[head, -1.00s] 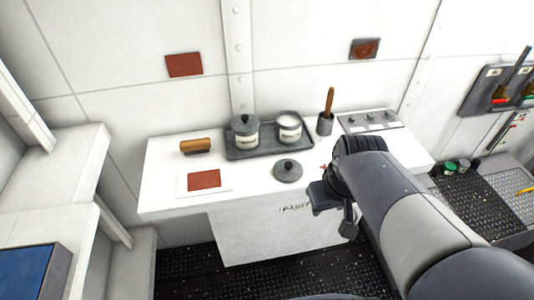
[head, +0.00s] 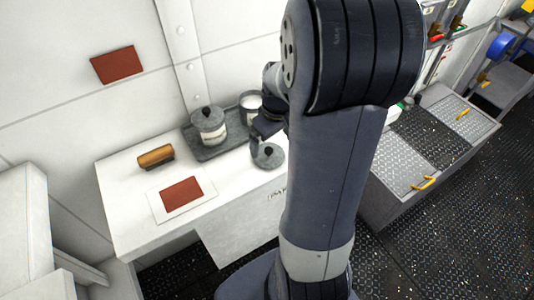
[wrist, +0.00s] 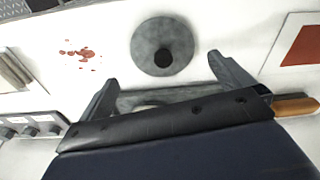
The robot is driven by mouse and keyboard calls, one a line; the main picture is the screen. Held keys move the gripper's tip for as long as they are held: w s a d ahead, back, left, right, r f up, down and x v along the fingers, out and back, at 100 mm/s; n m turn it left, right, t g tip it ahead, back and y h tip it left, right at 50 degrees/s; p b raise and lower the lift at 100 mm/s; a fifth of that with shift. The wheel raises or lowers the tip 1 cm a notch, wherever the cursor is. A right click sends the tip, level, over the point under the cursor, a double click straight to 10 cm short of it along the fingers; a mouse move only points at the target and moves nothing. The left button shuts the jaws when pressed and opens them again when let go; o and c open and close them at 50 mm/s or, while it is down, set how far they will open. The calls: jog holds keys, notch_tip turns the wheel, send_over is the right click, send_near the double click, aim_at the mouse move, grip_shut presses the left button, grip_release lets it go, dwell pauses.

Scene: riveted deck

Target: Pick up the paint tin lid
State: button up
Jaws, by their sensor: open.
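The paint tin lid (head: 273,163) is a grey disc with a dark knob, lying flat on the white bench in front of the tray. It also shows in the wrist view (wrist: 145,45), whole, at the top middle. My gripper (head: 260,138) is above the bench at the lid's back edge in the head view. In the wrist view my gripper (wrist: 162,70) has its two fingers spread wide, with the lid beyond the tips and roughly centred between them. Nothing is between the fingers. The lid looks untouched.
A grey tray (head: 205,154) behind the lid holds a lidded tin (head: 209,128) and an open tin (head: 250,103), partly hidden by my arm. A wooden-backed brush (head: 156,156) and a red sample card (head: 182,193) lie left. Red spots (wrist: 76,52) mark the bench.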

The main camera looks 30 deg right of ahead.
aim_at(269, 149)
jog(key=shift+w+a+f+p, duration=0.15)
jog(key=shift+f+p, duration=0.1)
jog(key=shift+f, duration=1.05)
jog(key=shift+w+a+f+p, duration=0.1)
jog(key=shift+a+f+p, duration=0.1)
jog(key=shift+f, duration=1.1)
jog(key=c, duration=0.8)
